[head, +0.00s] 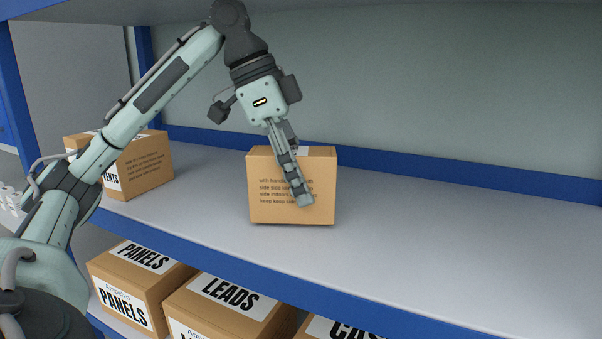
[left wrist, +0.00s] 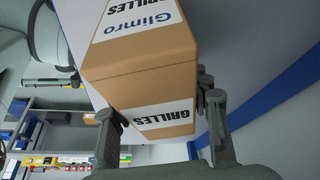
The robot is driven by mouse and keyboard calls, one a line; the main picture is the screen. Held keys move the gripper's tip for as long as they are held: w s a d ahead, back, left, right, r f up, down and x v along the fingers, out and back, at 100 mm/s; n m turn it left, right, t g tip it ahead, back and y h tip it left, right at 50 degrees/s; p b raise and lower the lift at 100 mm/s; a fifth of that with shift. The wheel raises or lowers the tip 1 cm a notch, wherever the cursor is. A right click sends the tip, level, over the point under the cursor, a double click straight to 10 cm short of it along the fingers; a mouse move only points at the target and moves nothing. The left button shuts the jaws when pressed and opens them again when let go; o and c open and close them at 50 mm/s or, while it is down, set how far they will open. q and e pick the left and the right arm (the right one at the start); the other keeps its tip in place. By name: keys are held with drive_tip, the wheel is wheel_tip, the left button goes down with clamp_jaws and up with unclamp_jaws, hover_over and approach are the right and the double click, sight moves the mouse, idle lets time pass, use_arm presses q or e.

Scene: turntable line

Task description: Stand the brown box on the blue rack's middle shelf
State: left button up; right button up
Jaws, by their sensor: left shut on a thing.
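The brown box (head: 292,205) is upright at the middle shelf (head: 440,235) of the blue rack (head: 215,258), near the shelf's middle depth. Its underside is at or very close to the shelf surface; I cannot tell whether it touches. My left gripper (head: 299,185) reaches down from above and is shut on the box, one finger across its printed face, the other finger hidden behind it. In the left wrist view the box (left wrist: 150,75) shows "Glimro" and "GRILLES" labels, with the gripper (left wrist: 160,118) fingers on opposite sides. My right gripper is not in view.
Another brown box (head: 145,168) stands at the left on the same shelf, apart from the held one. Several labelled boxes, including a "PANELS" box (head: 120,275) and a "LEADS" box (head: 205,310), fill the shelf below. The middle shelf is clear to the right.

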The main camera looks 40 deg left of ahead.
use_arm(q)
drive_tip(key=shift+f+b, duration=0.3)
drive_tip(key=shift+f, duration=0.05)
drive_tip(key=shift+r, duration=0.1)
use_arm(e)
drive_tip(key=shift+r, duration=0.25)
use_arm(q)
drive_tip(key=o, duration=1.4)
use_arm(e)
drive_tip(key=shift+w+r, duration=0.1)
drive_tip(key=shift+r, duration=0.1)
